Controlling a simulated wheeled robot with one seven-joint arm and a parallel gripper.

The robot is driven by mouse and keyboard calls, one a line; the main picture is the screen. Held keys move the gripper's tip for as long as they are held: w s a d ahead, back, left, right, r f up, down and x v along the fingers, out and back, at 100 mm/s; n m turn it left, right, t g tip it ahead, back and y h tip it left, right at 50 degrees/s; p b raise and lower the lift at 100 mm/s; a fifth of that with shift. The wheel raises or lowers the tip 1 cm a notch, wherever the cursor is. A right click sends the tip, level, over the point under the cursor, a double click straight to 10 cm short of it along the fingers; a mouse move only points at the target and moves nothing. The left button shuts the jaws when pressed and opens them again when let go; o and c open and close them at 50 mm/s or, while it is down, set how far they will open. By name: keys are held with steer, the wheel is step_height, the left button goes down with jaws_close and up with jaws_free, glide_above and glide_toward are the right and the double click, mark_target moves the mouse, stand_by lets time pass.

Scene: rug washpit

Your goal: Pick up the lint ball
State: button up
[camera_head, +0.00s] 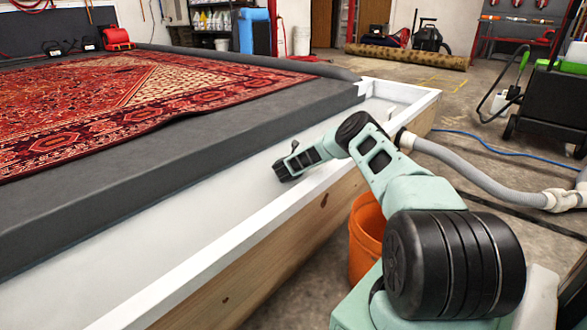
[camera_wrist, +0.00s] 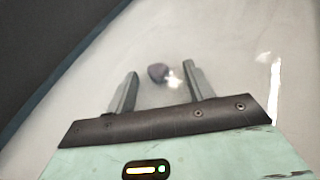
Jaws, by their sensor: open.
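The lint ball (camera_wrist: 157,72) is a small dark grey-purple clump on the pale floor of the white trough. In the wrist view it lies ahead of my gripper (camera_wrist: 158,77), roughly between the two fingertips, with a bright glint beside it. The fingers are apart, with nothing held between them.
The white-rimmed trough (camera_head: 225,245) runs beside a dark grey platform (camera_head: 200,140) bearing a red patterned rug (camera_head: 75,100). An orange bucket (camera_head: 366,235) stands outside the wooden wall. A grey hose (camera_head: 470,175) enters near the trough's far end. The trough floor looks otherwise clear.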

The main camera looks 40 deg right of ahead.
steer(key=shift+w+d, duration=0.1)
steer(key=c, duration=1.1)
